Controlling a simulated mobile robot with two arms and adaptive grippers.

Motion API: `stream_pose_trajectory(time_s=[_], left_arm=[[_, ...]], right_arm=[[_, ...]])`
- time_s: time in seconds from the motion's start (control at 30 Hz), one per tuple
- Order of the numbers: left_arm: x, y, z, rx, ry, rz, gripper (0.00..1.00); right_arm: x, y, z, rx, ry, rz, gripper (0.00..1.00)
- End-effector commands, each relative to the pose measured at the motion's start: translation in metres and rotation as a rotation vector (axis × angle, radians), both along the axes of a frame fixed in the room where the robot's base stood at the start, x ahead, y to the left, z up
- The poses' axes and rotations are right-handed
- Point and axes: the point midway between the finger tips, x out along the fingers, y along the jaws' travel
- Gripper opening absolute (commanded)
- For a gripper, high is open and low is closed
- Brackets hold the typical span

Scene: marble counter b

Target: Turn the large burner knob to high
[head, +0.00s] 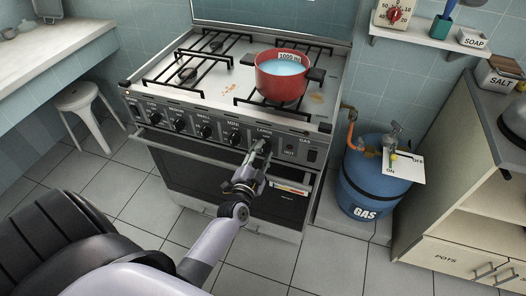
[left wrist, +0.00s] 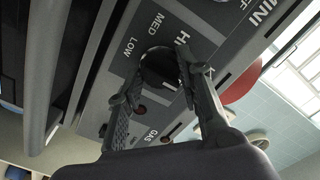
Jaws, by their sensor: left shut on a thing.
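The large burner knob (left wrist: 160,66) is a dark round knob on the stove's front panel, with LOW, MED and HI printed around it in the left wrist view. My left gripper (head: 258,152) reaches the panel under the LARGE label in the head view and mostly hides the knob there. In the left wrist view its two fingers (left wrist: 157,78) sit on either side of the knob, shut on it. I cannot clearly tell which mark the knob points to. My right gripper is not in view.
A red pot (head: 281,88) of blue liquid stands on the stove's right front burner, above the panel. Other knobs (head: 179,124) line the panel to the left. A blue gas cylinder (head: 369,190) stands right of the stove. The oven door handle (head: 200,158) runs below the panel.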

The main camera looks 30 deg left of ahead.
Motion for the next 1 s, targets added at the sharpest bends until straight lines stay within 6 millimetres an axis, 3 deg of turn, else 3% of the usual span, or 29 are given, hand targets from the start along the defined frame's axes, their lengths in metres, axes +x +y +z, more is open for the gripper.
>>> stream_pose_trajectory(time_s=[0.13, 0.63, 1.0], left_arm=[[-0.0001, 0.0001, 0.0001, 0.0, 0.0, 0.0, 0.17], [0.0038, 0.0013, 0.0005, -0.009, -0.003, 0.001, 0.17], [0.005, 0.0014, 0.0004, -0.258, -0.063, -0.001, 0.17]], right_arm=[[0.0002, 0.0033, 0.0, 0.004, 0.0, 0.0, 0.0], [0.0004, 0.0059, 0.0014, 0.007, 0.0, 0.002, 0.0], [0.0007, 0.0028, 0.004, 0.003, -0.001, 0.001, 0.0]])
